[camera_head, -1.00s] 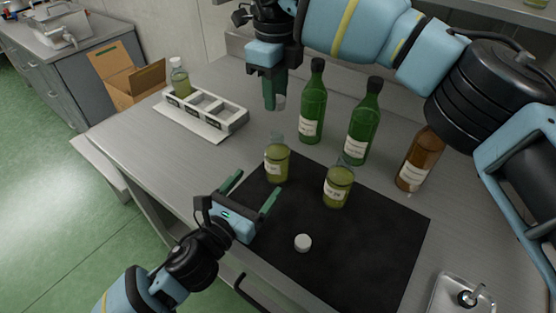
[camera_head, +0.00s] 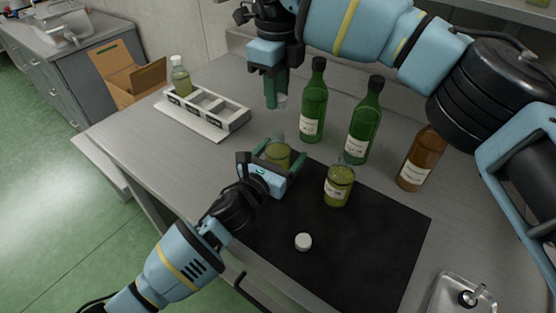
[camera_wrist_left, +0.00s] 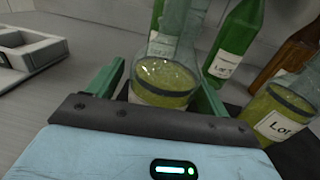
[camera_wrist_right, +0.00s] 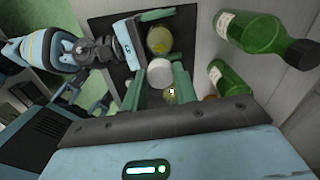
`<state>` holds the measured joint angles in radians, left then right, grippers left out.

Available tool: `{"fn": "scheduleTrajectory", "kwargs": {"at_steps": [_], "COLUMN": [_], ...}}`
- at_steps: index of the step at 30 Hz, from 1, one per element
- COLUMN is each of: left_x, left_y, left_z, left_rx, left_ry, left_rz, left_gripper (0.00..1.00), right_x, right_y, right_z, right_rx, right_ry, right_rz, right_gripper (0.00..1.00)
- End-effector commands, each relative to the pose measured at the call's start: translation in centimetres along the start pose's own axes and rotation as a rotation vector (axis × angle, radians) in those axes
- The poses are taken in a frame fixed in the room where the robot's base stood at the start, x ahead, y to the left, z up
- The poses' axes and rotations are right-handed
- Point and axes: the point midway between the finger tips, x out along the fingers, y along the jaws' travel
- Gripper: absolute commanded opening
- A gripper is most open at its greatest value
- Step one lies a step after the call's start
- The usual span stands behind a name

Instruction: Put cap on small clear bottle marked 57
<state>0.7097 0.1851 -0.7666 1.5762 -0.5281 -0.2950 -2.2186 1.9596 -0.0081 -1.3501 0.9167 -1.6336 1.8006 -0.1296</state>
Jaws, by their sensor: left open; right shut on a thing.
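A small clear bottle with yellow-green liquid (camera_head: 280,153) stands upright at the mat's far left edge, with no cap visible. My left gripper (camera_head: 282,163) is open with its fingers on either side of it; in the left wrist view the bottle (camera_wrist_left: 165,78) is between the fingers. A similar bottle (camera_head: 339,184) stands to its right, labelled "Lot", number not clearly readable. My right gripper (camera_head: 276,97) is shut on a white cap (camera_wrist_right: 159,73), held above the table behind the left bottle. Another white cap (camera_head: 303,241) lies on the mat. I cannot read 57 on either bottle.
Two tall green bottles (camera_head: 313,105) (camera_head: 364,125) and a brown bottle (camera_head: 419,160) stand behind. A white rack (camera_head: 225,122) at left holds a small bottle (camera_head: 180,78). A metal tray (camera_head: 447,297) is at lower right. The black mat's front (camera_head: 350,265) is mostly clear.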

Motion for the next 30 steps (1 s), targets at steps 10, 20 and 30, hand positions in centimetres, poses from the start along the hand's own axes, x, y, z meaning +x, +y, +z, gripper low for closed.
{"fn": "scheduleTrajectory", "kwargs": {"at_steps": [10,20,30], "left_x": [0.43,0.40,0.39], "left_y": [-0.02,-0.02,-0.04], "left_z": [0.01,0.00,-0.02], "left_rx": [-0.001,0.000,0.000], "left_ry": [0.000,0.000,0.000], "left_rz": [0.000,0.000,0.000], "left_gripper": [0.79,0.42,0.12], "right_x": [0.00,0.00,0.21], "right_y": [0.01,0.01,0.00], "right_z": [0.01,0.01,0.00], "right_rx": [0.000,0.000,0.000], "right_ry": [0.000,0.000,0.000], "right_rz": [0.000,0.000,0.000], "right_gripper": [0.08,0.08,0.08]}}
